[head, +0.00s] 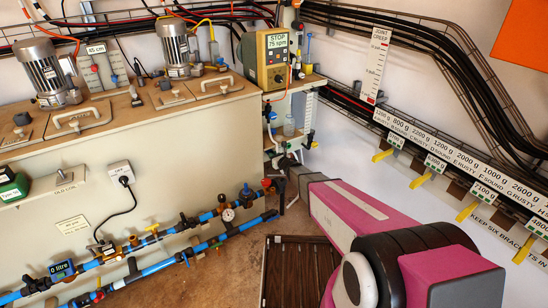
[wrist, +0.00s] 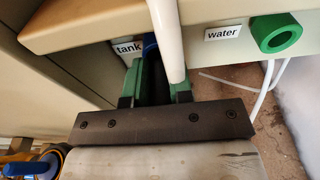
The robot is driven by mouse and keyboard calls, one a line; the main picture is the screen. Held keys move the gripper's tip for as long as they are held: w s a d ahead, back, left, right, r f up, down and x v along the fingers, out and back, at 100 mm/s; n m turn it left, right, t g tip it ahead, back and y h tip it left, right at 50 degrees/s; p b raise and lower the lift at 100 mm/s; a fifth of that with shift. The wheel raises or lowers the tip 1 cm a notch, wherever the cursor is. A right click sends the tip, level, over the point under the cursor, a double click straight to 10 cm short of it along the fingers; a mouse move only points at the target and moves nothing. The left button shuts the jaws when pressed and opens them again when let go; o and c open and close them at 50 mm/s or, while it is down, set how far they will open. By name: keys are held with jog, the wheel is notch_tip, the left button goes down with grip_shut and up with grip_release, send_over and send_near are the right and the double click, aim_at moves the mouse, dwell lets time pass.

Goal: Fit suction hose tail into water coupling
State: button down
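The water coupling is a green ring-shaped fitting (wrist: 276,32) with a dark round opening, beside the label "water" at the upper right of the wrist view. My gripper (wrist: 157,80) has green finger pads that stand apart, left of the coupling, under the label "tank". A dark area lies between the pads, with a blue part (wrist: 150,45) just beyond. A thick white tube (wrist: 165,30) runs down from the top edge across the right pad. I cannot tell whether the pads hold anything, or which part is the hose tail. In the head view the fingertips are too small to make out.
A beige tank bench (head: 200,130) and its overhanging ledge (wrist: 90,22) are close to my gripper. Thin white hoses (wrist: 265,90) hang below the water coupling. Blue pipes (head: 160,268) with valves and a gauge run along the bench's lower front. A brown slatted mat (head: 300,265) lies on the floor.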

jog(key=shift+s+d, duration=0.4)
jog(key=shift+s, duration=0.2)
dwell(0.7)
jog(key=shift+f+v, duration=0.15)
jog(key=shift+v, duration=0.85)
jog(key=shift+f+v, duration=0.15)
jog(key=shift+v, duration=0.8)
